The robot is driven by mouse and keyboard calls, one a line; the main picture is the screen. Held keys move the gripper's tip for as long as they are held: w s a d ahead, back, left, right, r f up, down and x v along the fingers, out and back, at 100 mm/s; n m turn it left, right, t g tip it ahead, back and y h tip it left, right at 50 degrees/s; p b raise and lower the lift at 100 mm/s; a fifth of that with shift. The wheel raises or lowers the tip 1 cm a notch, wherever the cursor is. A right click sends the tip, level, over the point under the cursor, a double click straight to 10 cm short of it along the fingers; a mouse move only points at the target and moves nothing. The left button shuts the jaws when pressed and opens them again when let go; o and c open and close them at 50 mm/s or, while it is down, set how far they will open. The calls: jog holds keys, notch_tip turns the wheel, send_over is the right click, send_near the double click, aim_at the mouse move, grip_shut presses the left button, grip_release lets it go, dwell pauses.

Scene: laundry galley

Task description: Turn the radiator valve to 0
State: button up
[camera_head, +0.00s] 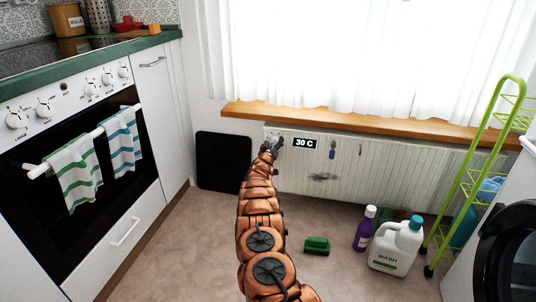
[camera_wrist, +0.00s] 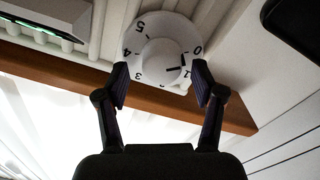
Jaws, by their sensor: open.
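The white radiator valve (camera_wrist: 160,48) fills the top middle of the wrist view. Its dial shows 0, 1, 3, 4 and 5 around the rim. A short dark mark on it lies near the 1, on the side towards the 0. My gripper (camera_wrist: 160,82) is open, with one dark finger on each side of the valve's lower part; I cannot tell whether they touch it. In the head view my gripper (camera_head: 270,148) is at the radiator's (camera_head: 400,180) upper left corner and mostly hides the valve there.
A display (camera_head: 304,142) reading 30 C is on the radiator, under a wooden sill (camera_head: 370,124). A black panel (camera_head: 223,161) stands left.

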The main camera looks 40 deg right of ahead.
aim_at(274, 142)
jog(key=shift+s+a+f, duration=0.1)
jog(key=shift+s+a, duration=0.2)
jog(key=shift+a, duration=0.2)
jog(key=shift+s+a, duration=0.25)
jog(key=shift+a, duration=0.35)
jog(key=shift+s+a+f, duration=0.15)
jog(key=shift+s+a, duration=0.4)
jog(key=shift+a, duration=0.05)
jog(key=v, duration=0.7)
jog(key=shift+a, duration=0.2)
